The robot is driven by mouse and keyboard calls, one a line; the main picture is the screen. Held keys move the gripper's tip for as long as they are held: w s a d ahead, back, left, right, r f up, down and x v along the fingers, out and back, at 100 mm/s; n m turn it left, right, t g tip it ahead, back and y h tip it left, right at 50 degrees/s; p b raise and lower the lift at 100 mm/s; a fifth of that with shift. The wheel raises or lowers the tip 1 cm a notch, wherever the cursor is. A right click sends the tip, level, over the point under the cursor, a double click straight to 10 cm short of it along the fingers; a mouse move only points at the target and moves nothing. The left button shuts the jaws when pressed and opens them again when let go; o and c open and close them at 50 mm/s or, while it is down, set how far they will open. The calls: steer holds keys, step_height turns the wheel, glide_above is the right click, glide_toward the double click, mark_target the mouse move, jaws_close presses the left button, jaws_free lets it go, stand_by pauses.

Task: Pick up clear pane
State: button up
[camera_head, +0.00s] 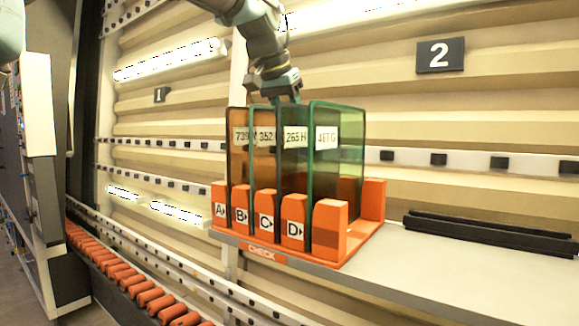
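Several glass panes stand upright in an orange slotted rack (262,254) marked CHECK, with dividers lettered A to D. From left, a brown-tinted pane (238,165) is labelled 739, and an amber-looking pane (265,165) is labelled 352. The panes overlap, so I cannot tell which one is clear. My gripper (289,99) points down at the top edges of the middle panes, near the 265 H pane. Its fingertips are small and partly hidden, so its opening and any contact are unclear.
The rack sits at the left end of a light shelf (430,278). Two dark bars (490,235) lie on the shelf at right, with bare shelf between. A ribbed wall with rails and a "2" sign (440,55) stands behind. Orange rollers (130,280) run at lower left.

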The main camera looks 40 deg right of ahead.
jaws_close()
stand_by(0.4)
steer(key=shift+r, duration=0.1)
stand_by(1.0)
